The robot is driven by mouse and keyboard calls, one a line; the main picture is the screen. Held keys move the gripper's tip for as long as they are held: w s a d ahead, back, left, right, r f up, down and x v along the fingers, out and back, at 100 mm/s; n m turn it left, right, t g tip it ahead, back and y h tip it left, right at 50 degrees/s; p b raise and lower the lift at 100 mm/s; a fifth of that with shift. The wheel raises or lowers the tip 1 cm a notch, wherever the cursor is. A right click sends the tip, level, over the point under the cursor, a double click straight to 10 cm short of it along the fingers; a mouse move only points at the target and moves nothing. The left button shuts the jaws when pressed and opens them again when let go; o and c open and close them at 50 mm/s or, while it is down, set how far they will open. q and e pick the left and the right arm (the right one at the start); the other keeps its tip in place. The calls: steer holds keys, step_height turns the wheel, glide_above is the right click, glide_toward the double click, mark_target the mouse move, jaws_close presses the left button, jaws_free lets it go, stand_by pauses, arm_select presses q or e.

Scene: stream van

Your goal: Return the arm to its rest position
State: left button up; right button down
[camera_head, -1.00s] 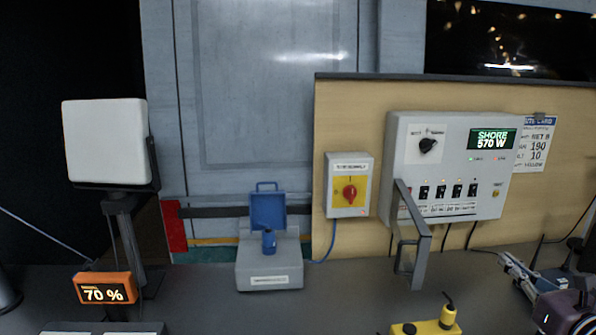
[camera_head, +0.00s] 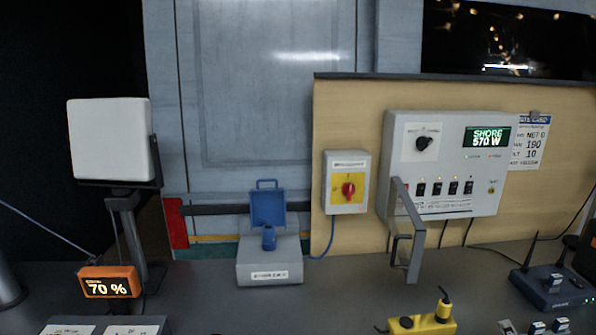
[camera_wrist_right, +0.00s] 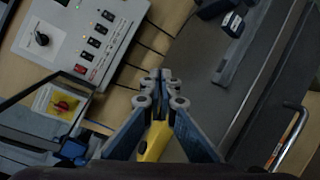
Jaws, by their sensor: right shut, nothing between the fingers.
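My right gripper (camera_wrist_right: 160,80) shows in the right wrist view with its fingertips together and nothing between them. A yellow box (camera_wrist_right: 154,142) shows behind and below the fingers; it also stands at the bottom edge of the head view (camera_head: 425,324). The gripper is apart from the grey control panel (camera_wrist_right: 62,32), which fills the upper left of the wrist view. In the head view I cannot clearly make out the right gripper. My left gripper is in neither view now.
The control panel (camera_head: 408,180) has a grey bracket (camera_head: 417,245) jutting out below it. A red rotary switch (camera_head: 348,189), a grey box with blue lid (camera_head: 270,272), an orange display (camera_head: 108,283) and a dark blue router (camera_head: 552,287) stand around. The middle counter is fairly clear.

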steer(key=s+a+f+m+g+h, duration=0.1)
steer(key=s+a+f+m+g, duration=0.35)
steer(key=s+f+m, duration=0.45)
steer(key=s+a+f+m+g+y, duration=0.3)
steer(key=s+a+f+m+g, duration=0.15)
steer(key=s+a, duration=0.45)
steer(key=s+a+f+m+g+y, duration=0.3)
steer(key=s+a+f+m, duration=0.25)
steer(key=s+a, duration=0.35)
step_height(320, 180, down, 26)
steer(key=g, duration=0.2)
steer(key=s+d+f, duration=0.2)
steer(key=s+f, duration=1.5)
steer(key=s, duration=0.1)
steer(key=shift+d+n+g, duration=0.2)
steer(key=shift+n+g, duration=0.1)
steer(key=shift+g, duration=0.1)
